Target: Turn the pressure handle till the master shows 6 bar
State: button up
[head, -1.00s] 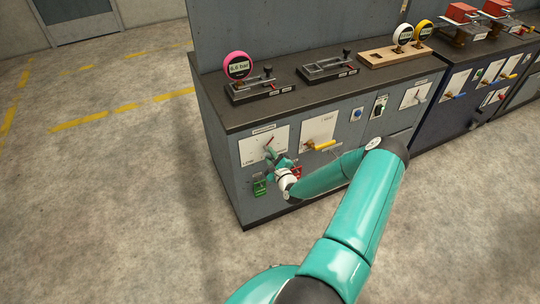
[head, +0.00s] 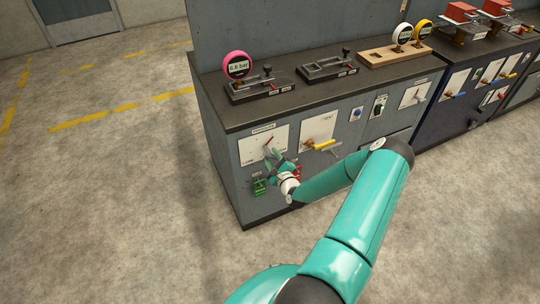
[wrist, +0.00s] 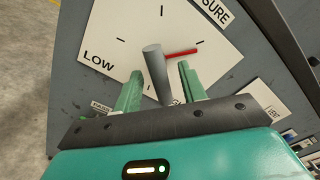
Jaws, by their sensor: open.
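The pressure dial is a white plate (head: 251,151) at the left end of the grey bench front. In the wrist view the same plate (wrist: 110,25) shows LOW, tick marks, a red pointer (wrist: 182,51) and a grey handle (wrist: 155,68). My gripper (head: 275,160) is at the dial. In the wrist view my gripper (wrist: 160,72) is open, one green finger on each side of the handle, with visible gaps. The pink-rimmed gauge (head: 237,67) on the bench top appears to read 6.6 bar. Whether it is labelled master cannot be read.
A second plate with a yellow handle (head: 325,144) sits right of the dial. Below are a green part (head: 259,187) and a red part (head: 297,172), the red one partly hidden by my gripper. White and yellow gauges (head: 424,28) stand farther right. Floor in front is clear.

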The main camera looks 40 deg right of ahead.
jog(key=v, duration=1.1)
jog(key=shift+s+a, duration=0.2)
jog(key=shift+s, duration=0.15)
jog(key=shift+w, duration=0.1)
